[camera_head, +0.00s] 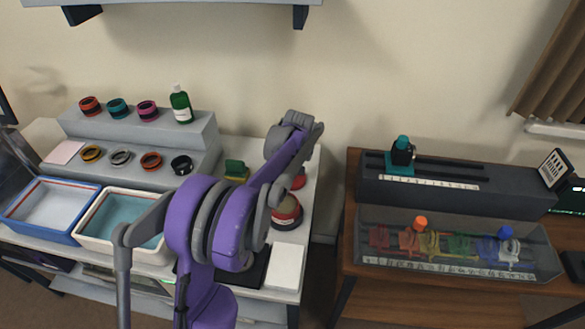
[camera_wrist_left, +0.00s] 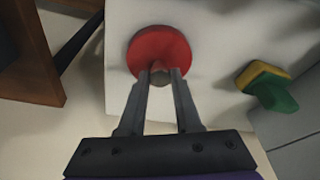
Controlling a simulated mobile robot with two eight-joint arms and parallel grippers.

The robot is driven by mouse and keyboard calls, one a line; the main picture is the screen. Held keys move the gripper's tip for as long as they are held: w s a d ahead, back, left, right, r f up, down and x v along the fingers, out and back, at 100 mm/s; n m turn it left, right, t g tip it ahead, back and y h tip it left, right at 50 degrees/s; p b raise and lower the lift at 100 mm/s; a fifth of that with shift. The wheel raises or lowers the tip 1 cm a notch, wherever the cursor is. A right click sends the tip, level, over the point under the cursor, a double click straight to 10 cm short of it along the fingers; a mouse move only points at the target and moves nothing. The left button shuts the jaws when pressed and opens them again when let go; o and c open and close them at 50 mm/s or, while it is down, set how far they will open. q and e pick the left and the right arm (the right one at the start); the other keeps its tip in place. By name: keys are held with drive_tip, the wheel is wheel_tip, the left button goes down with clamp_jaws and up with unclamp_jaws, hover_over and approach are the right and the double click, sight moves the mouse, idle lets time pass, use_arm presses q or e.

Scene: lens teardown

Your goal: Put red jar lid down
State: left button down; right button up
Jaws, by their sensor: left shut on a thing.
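The red jar lid (camera_wrist_left: 160,52) is a round disc with a small grey-brown knob. In the left wrist view my left gripper (camera_wrist_left: 161,76) is shut on the knob, with the lid just beyond the fingertips. The lid is over the white tabletop near its edge; whether it touches the top I cannot tell. In the head view only a bit of the red lid (camera_head: 299,181) shows beside my purple forearm, which hides the left gripper. A round red-and-cream jar (camera_head: 287,212) stands nearer the front, partly covered by my arm. My right gripper is not in view.
A green and yellow sponge (camera_wrist_left: 267,85) lies right of the lid in the wrist view. A white pad (camera_head: 286,266) lies near the front edge. A blue-rimmed tray (camera_head: 38,236) and a cream-rimmed tray (camera_head: 92,243) stand left. A gap separates the wooden table (camera_head: 349,205).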

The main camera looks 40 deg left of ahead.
use_arm(q)
drive_tip(key=shift+f, duration=0.1)
drive_tip(key=c, duration=0.6)
unclamp_jaws()
drive_tip(key=v, duration=1.2)
drive_tip(key=s+d+f+m+t+h, duration=0.1)
drive_tip(key=s+d+f+m, duration=0.3)
drive_tip(key=s+d, duration=0.7)
drive_tip(key=s+d+f+m+t+h, duration=0.1)
drive_tip(key=s+d+f+m, duration=0.4)
drive_tip(key=s+d, duration=0.6)
drive_tip(key=s+m+t, duration=0.1)
drive_tip(key=s, duration=0.2)
drive_tip(key=shift+f+p, duration=0.25)
drive_tip(key=shift+p, duration=0.05)
